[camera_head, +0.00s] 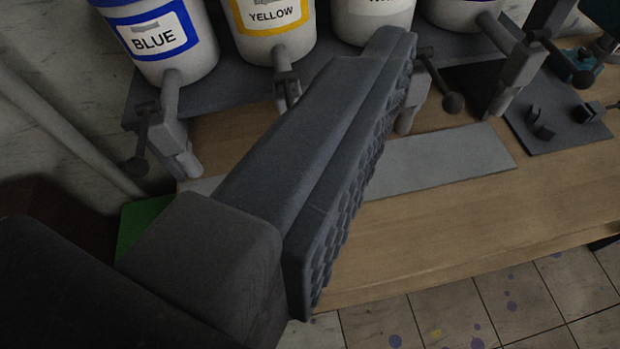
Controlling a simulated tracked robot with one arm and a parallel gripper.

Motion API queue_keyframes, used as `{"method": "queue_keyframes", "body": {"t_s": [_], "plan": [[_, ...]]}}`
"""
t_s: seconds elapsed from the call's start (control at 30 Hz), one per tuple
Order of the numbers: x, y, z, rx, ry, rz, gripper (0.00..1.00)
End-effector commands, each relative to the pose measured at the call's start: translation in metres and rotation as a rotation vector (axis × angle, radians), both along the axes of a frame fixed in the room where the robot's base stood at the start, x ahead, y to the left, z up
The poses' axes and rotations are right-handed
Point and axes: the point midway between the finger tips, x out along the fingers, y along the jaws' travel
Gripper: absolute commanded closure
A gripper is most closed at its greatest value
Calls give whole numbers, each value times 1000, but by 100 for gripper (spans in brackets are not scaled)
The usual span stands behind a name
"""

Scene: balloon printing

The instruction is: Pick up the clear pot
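My gripper (335,165) reaches from the lower left up to the top middle, above the wooden bench. One long dark grey finger with a studded side facing right shows. A second finger cannot be made out, so its opening is unclear. Nothing shows held against the studded side. I see no clear pot in this view. Part of the bench and the containers behind my gripper are hidden by it.
Paint containers labelled BLUE (155,40) and YELLOW (270,22), and two more, stand along the back with taps in front. A grey strip (440,162) lies on the wooden bench (450,225). A dark plate with small fittings (557,115) is at right. Tiled floor lies in front.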

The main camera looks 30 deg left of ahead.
Motion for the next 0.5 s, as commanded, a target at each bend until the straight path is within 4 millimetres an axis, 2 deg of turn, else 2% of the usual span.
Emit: {"method": "queue_keyframes", "body": {"t_s": [0.03, 0.07, 0.1, 0.17, 0.27, 0.33, 0.37, 0.4, 0.47, 0.5], "plan": [[9, -3, -8, -6, 5, -6, 16], [16, -5, -14, -15, 8, -10, 11], [28, -9, -25, -28, 14, -17, 11], [50, -4, -46, -55, 17, -28, 11], [91, -9, -95, -115, 26, -23, 11], [117, -9, -138, -156, 36, 5, 11], [127, -7, -154, -172, 33, 22, 11], [139, -2, -180, -191, 37, 51, 11], [151, 8, -217, -210, 41, 105, 11], [157, 17, -243, -219, 45, 147, 11]]}}
